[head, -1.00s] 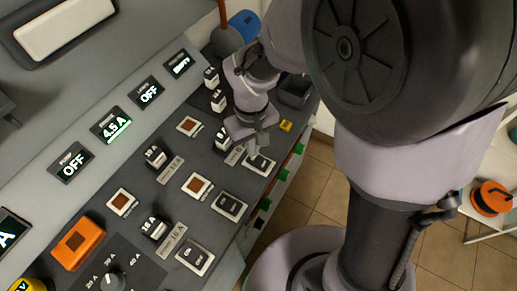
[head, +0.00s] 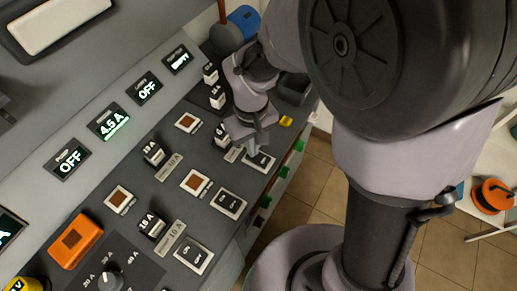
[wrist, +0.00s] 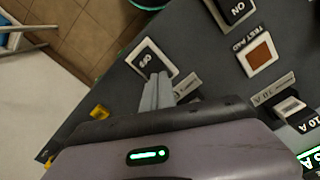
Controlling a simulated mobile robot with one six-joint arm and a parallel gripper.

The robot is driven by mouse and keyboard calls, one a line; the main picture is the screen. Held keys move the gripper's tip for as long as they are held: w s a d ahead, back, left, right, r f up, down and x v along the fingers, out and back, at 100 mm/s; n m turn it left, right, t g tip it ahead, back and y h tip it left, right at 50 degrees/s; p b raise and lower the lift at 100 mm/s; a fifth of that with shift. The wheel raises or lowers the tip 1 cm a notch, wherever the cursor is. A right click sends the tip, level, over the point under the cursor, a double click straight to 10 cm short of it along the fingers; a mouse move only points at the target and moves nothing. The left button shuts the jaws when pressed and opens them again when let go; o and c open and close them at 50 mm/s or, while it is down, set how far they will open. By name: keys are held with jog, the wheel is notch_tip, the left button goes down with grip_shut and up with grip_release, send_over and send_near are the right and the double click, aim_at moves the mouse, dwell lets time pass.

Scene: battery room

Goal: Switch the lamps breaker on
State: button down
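The rocker breaker under my gripper (head: 252,148) is the third along the panel in the head view (head: 264,162); my gripper partly covers it. In the wrist view this rocker (wrist: 149,60) shows the word OFF in a pale frame. My gripper's two fingers (wrist: 158,82) lie together there, with nothing between them, and their tips overlap the rocker's frame edge. I cannot tell whether they touch it.
Neighbouring rockers (head: 229,204) and (head: 194,255) sit closer to the camera. Square brown test pads (head: 196,182) and black upright breakers (head: 154,153) with rating plates surround them. An orange box (head: 77,241) stands at left. Open tiled floor (head: 300,200) lies beyond the panel's right edge.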

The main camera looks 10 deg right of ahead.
aim_at(265, 160)
jog(key=shift+f, duration=0.2)
notch_tip(265, 160, up, 7)
jog(key=p, duration=0.6)
jog(key=shift+r, duration=0.15)
jog(key=s+d+r+m+t+y, duration=0.1)
jog(key=s+d+r+m+t, duration=0.2)
jog(key=r, duration=0.5)
jog(key=s+d+r+m+t+y, duration=0.1)
jog(key=s+d+r+m+t, duration=0.1)
jog(key=s+r+m, duration=0.3)
jog(key=s+d+r, duration=0.1)
jog(key=s+r, duration=0.2)
jog(key=shift+s+d+m+t, duration=0.15)
jog(key=shift+d+m+t, duration=0.25)
